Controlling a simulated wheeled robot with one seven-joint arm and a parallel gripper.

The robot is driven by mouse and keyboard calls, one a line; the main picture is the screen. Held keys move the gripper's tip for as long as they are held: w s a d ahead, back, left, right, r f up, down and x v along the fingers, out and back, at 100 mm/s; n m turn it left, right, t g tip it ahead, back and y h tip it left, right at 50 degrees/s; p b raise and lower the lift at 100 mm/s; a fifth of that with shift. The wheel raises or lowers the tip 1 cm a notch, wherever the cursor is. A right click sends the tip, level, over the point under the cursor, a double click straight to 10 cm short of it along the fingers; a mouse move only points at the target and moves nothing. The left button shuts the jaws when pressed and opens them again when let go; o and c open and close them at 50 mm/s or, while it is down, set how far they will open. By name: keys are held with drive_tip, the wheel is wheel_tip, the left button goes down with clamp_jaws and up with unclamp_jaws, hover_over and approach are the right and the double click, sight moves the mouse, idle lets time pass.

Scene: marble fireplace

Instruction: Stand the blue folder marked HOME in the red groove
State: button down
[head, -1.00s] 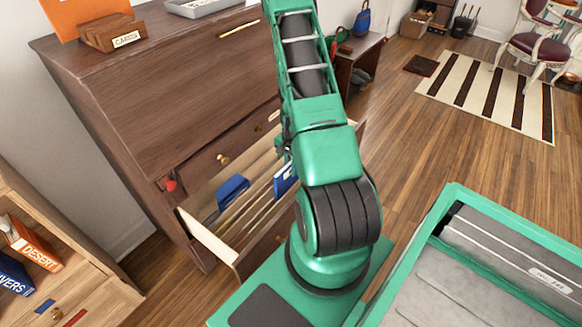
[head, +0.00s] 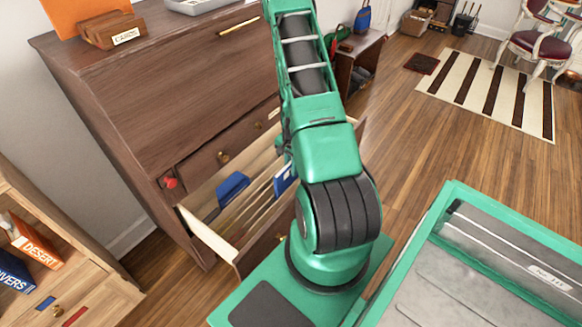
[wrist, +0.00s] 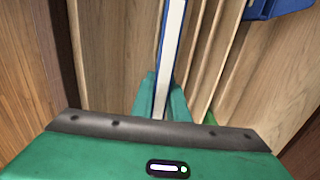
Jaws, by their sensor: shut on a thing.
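A blue folder (wrist: 170,45) with a pale edge stands between my gripper's (wrist: 160,102) green fingers in the wrist view. The fingers are shut on it, over or in the open drawer (head: 209,237). In the head view part of a blue folder (head: 283,180) shows beside my arm, which hides my gripper. A label reading HOME cannot be read. Another blue object (head: 232,188) is in the drawer to the left; a blue object also shows at the top right of the wrist view (wrist: 272,8).
Thin wooden dividers (wrist: 202,60) run along the drawer beside the held folder. A small green piece (wrist: 210,118) shows low between them. The dark cabinet (head: 170,90) rises behind the drawer. A low bookcase (head: 95,285) with labelled books stands left.

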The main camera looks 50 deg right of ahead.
drive_tip(key=shift+f, duration=2.15)
drive_tip(key=c, duration=1.6)
unclamp_jaws()
drive_tip(key=shift+c, duration=0.2)
drive_tip(key=shift+r, duration=0.1)
drive_tip(key=shift+r, duration=4.45)
